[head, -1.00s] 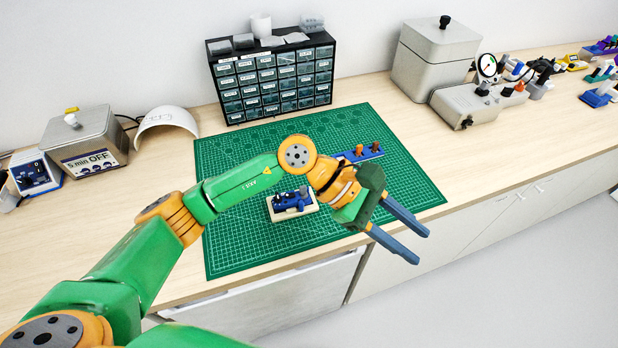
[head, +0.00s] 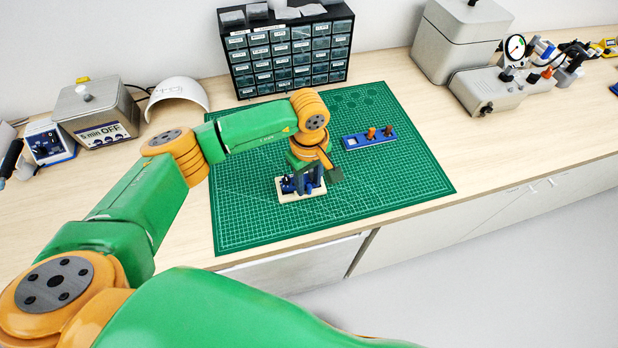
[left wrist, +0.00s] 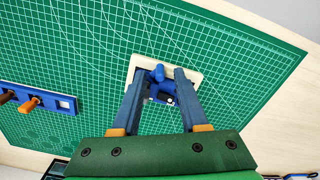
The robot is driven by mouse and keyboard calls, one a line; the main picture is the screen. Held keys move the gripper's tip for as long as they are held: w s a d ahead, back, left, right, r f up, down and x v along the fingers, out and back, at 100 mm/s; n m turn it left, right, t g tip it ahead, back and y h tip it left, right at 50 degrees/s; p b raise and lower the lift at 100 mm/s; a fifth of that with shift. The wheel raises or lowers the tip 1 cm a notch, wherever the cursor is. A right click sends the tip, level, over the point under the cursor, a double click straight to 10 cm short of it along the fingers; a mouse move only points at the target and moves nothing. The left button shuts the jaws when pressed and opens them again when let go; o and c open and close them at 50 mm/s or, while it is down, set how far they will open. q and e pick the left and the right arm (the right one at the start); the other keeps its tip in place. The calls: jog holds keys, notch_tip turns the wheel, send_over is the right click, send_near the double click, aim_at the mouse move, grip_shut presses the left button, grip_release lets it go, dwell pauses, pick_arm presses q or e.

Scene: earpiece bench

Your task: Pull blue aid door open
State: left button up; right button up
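The blue aid (left wrist: 158,74) sits in a cream tray (head: 301,194) on the green cutting mat. My left gripper (left wrist: 157,84) points down over the tray, and its two fingers stand apart on either side of the aid in the left wrist view. It looks open, and no grip on the aid shows. In the head view the left hand (head: 310,158) covers most of the aid. The aid's door cannot be made out. My right gripper is not in view.
A blue rack (head: 369,138) with orange and brown pegs lies right of the hand. The green mat (head: 400,180) is otherwise mostly clear. A drawer cabinet (head: 287,52) stands behind it. Metal boxes (head: 95,112) and a gauge device (head: 490,88) stand at the sides.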

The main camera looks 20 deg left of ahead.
pick_arm(q)
jog(key=shift+s, duration=0.1)
grip_shut()
jog(key=shift+d, duration=0.1)
